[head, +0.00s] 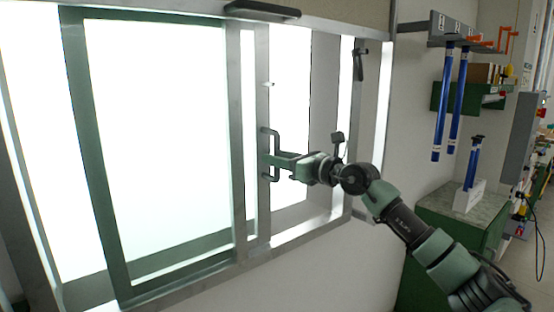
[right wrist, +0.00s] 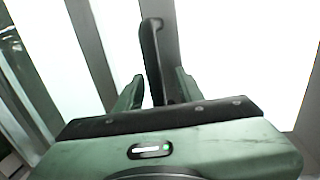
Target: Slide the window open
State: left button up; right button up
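The window (head: 160,140) fills the left and middle of the head view, with bright panes in green and grey frames. A dark bar handle (head: 275,136) stands upright on a grey stile (head: 262,95) right of the large pane. My right gripper (head: 270,160) is at the handle's middle. My left gripper is not in view.
A dark lever (head: 358,62) is on the frame to the right. Blue rods (head: 443,105) hang from a wall rack (head: 468,42). A dark bar (head: 262,11) projects above the window.

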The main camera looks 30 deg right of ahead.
jog(key=shift+s+f, duration=0.1)
jog(key=shift+s, duration=0.15)
jog(key=b+v, duration=0.5)
jog(key=v, duration=0.2)
jog(key=shift+s, duration=0.15)
jog(key=shift+d, duration=0.1)
